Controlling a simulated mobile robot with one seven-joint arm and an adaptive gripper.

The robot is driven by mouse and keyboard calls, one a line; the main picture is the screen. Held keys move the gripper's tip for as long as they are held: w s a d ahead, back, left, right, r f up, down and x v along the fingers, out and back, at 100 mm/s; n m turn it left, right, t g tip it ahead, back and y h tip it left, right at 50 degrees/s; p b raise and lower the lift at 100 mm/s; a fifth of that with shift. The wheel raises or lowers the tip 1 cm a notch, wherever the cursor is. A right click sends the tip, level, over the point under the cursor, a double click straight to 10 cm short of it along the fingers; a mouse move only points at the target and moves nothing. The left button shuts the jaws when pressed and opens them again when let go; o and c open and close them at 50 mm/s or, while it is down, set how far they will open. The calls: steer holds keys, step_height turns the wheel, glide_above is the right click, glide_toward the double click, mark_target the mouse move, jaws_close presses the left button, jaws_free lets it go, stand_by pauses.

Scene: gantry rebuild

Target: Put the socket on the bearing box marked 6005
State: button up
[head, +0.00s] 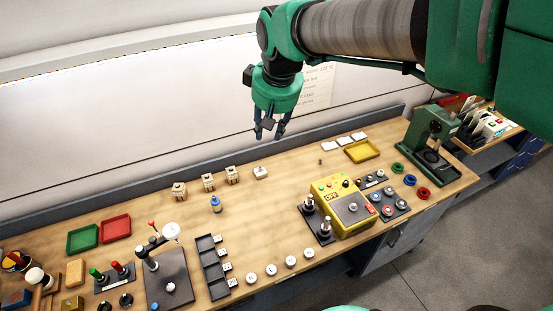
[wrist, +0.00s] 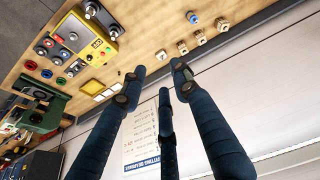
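My gripper (head: 268,135) hangs in the air above the back of the bench, with its fingers spread and nothing between them. In the wrist view the fingers of my gripper (wrist: 157,82) are apart and empty.
A yellow control box (head: 342,206), a yellow tray (head: 362,151) and a green press (head: 432,140) stand to the right. A dark compartment tray (head: 212,266) lies at the front. The bench middle is clear.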

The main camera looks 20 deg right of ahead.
steer(key=s+a+f+m+t, duration=0.1)
steer(key=s+a+m, duration=0.1)
steer(key=s, duration=1.8)
steer(key=shift+f+t, duration=0.3)
steer(key=shift+f, duration=0.1)
step_height(320, 180, down, 18)
steer(key=b, duration=1.8)
